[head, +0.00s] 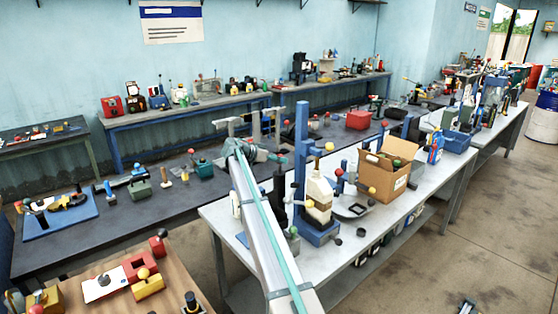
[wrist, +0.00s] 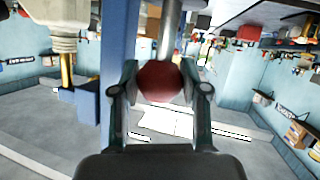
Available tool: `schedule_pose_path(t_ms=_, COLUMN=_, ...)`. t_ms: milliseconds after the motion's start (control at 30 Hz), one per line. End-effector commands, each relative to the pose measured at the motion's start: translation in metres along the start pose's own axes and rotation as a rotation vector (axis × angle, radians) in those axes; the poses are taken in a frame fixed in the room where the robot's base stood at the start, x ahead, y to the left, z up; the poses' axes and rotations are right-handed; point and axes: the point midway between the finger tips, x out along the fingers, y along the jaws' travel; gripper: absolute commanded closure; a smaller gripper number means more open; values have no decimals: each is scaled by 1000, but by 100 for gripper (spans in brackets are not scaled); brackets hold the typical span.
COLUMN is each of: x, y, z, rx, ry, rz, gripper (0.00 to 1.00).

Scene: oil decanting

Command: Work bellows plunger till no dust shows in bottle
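In the wrist view a red ball knob (wrist: 160,82) on a grey rod (wrist: 171,32) sits between the two dark fingers of my gripper (wrist: 160,72). The fingers are partly closed, with a pad against each side of the knob. In the head view a cream-topped bottle (head: 319,190) with an amber lower part stands by a blue stand (head: 302,135). The bottle also shows in part at the upper left of the wrist view (wrist: 55,14). My gripper's hold is not clear in the head view. Dust inside the bottle is too small to tell.
The stand is on a pale bench (head: 365,225). An open cardboard box (head: 385,182) stands to its right, and a dark round plate (head: 352,208) lies between them. Small tools crowd the dark bench (head: 90,240) on the left. The pale bench's front right area is mostly clear.

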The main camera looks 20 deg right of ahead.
Motion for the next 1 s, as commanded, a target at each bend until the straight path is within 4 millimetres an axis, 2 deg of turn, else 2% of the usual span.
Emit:
schedule_pose_path(t_ms=33, x=0, y=0, z=0, rx=0, ry=0, rz=0, gripper=78)
schedule_pose_path(t_ms=167, x=0, y=0, z=0, rx=0, ry=0, rz=0, gripper=99)
schedule_pose_path(t_ms=200, x=0, y=0, z=0, rx=0, ry=0, rz=0, gripper=100)
schedule_pose_path(t_ms=433, x=1, y=-1, z=3, rx=0, ry=0, rz=0, gripper=100)
schedule_pose_path(t_ms=733, x=10, y=-5, z=25, rx=0, ry=0, rz=0, gripper=100)
schedule_pose_path(t_ms=1000, x=10, y=-5, z=26, rx=-1, ry=-3, rz=1, gripper=100)
